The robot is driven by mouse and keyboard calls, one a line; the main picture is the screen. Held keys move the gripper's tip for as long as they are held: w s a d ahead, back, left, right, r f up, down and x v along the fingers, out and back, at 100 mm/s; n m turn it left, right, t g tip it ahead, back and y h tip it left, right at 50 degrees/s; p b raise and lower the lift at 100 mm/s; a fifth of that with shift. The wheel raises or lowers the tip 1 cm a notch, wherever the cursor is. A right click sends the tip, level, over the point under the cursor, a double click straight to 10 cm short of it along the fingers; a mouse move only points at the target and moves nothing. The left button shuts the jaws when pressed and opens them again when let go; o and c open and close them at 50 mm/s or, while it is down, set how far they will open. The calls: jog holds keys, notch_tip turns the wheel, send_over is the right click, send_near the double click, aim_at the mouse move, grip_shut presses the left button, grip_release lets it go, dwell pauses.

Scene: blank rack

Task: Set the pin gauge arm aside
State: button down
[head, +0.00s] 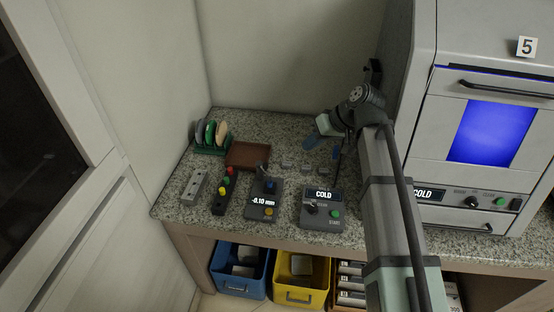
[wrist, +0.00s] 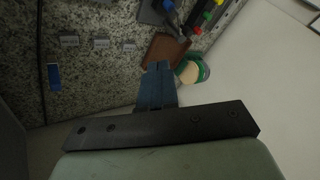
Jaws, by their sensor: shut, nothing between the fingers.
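The pin gauge (head: 264,200) is a dark box on the counter with a "-0.10 mm" display, a blue part and a yellow button. A grey piece, which looks like its arm (head: 262,168), stands at its back end. In the wrist view the gauge (wrist: 152,12) is partly cut off at the top edge, with the grey piece (wrist: 181,30) beside it. My gripper (head: 310,145) is above the back of the counter, to the right of the gauge and apart from it. Its blue fingers (wrist: 157,67) are together and empty.
A brown tray (head: 247,154) lies behind the gauge, and a green rack (head: 210,148) of discs stands back left. A "COLD" control box (head: 322,210) is right of the gauge, a button strip (head: 224,192) left. A large machine (head: 478,185) stands right.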

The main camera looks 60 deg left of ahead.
jog(key=shift+a+r, duration=0.15)
jog(key=shift+a, duration=0.1)
send_near(264, 168)
jog(key=w+a+f, duration=0.2)
jog(key=w+f, duration=0.2)
jog(key=shift+s+a+f, duration=0.2)
jog(key=shift+s, duration=0.4)
jog(key=shift+s+a+f, duration=0.2)
jog(key=shift+s, duration=0.4)
jog(key=shift+s+a+f, duration=0.2)
jog(key=shift+s, duration=0.4)
